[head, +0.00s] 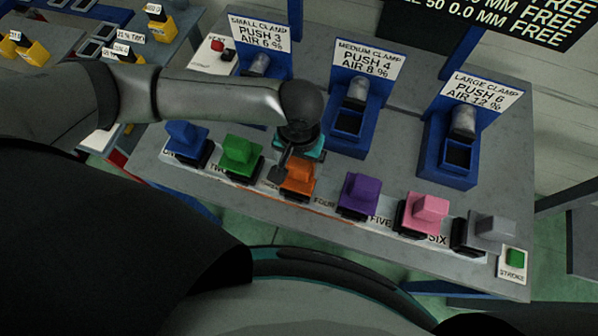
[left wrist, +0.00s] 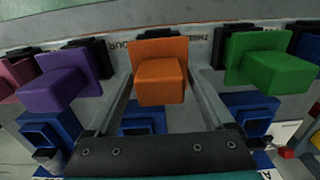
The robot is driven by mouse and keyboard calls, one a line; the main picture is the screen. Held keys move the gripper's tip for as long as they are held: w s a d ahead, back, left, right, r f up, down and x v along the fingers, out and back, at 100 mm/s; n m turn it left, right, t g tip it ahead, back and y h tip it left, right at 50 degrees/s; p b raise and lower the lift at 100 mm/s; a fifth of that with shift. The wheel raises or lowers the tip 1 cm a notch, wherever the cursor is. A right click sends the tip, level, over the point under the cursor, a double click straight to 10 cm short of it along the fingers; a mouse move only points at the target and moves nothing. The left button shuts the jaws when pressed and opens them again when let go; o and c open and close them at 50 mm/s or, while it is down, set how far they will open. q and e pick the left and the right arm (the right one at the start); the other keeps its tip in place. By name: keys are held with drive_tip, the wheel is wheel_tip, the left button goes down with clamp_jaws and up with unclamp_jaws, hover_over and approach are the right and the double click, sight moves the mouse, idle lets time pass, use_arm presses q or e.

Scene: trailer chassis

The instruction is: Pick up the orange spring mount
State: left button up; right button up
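The orange spring mount (head: 299,175) is a stepped block on a black base in the row at the table's front edge. In the left wrist view the orange spring mount (left wrist: 160,80) is in the middle, between my two fingers. My left gripper (head: 286,165) is at its back side in the head view, partly hidden by my own wrist. In the left wrist view my left gripper (left wrist: 161,85) is open, one finger on each side of the block. I cannot tell whether a finger touches it. My right gripper is not in view.
The green mount (head: 240,157) and the purple mount (head: 360,195) flank it closely. Blue (head: 186,139), pink (head: 425,212) and grey (head: 490,231) mounts share the row. Blue clamp stations (head: 351,120) stand behind. A green stroke button (head: 515,259) is at the right corner.

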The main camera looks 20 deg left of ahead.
use_arm(q)
clamp_jaws()
idle(0.5)
